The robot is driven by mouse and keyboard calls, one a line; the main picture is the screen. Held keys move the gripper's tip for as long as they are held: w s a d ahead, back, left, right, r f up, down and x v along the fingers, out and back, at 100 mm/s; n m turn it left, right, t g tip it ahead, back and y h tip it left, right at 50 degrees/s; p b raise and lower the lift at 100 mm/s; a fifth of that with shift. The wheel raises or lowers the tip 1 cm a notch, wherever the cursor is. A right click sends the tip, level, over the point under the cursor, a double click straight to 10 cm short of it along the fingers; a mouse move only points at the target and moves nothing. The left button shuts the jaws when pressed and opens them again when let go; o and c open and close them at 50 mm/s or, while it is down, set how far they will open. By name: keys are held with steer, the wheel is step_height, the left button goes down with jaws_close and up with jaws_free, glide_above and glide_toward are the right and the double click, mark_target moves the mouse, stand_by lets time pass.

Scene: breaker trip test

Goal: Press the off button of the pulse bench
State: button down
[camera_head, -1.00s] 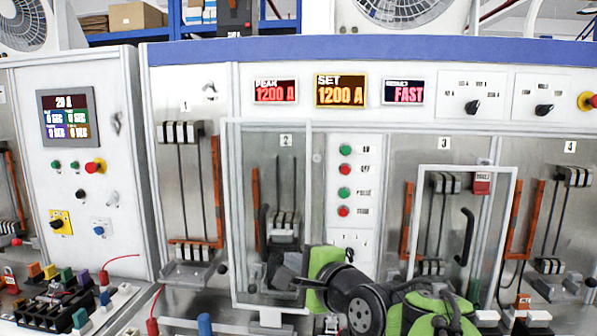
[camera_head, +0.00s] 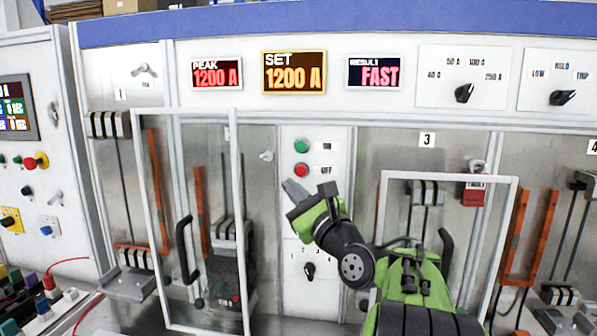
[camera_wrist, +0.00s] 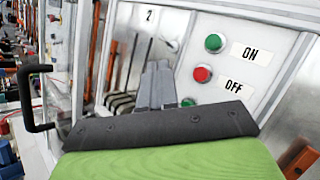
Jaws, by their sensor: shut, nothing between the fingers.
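The pulse bench's button column (camera_head: 315,215) stands between bays 2 and 3. The red off button (camera_head: 301,171) sits beside its OFF label, under the green on button (camera_head: 301,146). In the wrist view the off button (camera_wrist: 203,75) is right of the fingertips, with the on button (camera_wrist: 214,43) above it. My gripper (camera_head: 291,189) is shut and empty, its tips just below and left of the off button in the head view. Whether they touch the panel cannot be told. In the wrist view a lower green button (camera_wrist: 188,102) is partly hidden behind my gripper (camera_wrist: 157,85).
A framed clear door with a black handle (camera_head: 187,250) stands left, in front of bay 2. Another handled door frame (camera_head: 450,176) stands right, at bay 3. A selector knob (camera_head: 309,269) is lower on the column. Displays (camera_head: 294,73) run along the top.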

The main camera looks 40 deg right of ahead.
mark_target(301, 171)
steer(key=w+d+p, duration=0.1)
steer(key=d, duration=0.1)
steer(key=w+d+p, duration=0.2)
steer(key=d, duration=0.1)
steer(key=w+d+p, duration=0.1)
steer(key=w+d, duration=0.1)
steer(key=shift+w+d, duration=0.15)
steer(key=shift+w, duration=0.05)
stand_by(0.3)
steer(key=shift+p, duration=0.4)
stand_by(1.1)
steer(key=shift+w+d, duration=0.15)
steer(key=shift+d, duration=0.05)
steer(key=shift+w+d+p, duration=0.1)
steer(key=shift+d+p, duration=0.05)
steer(key=shift+p, duration=0.15)
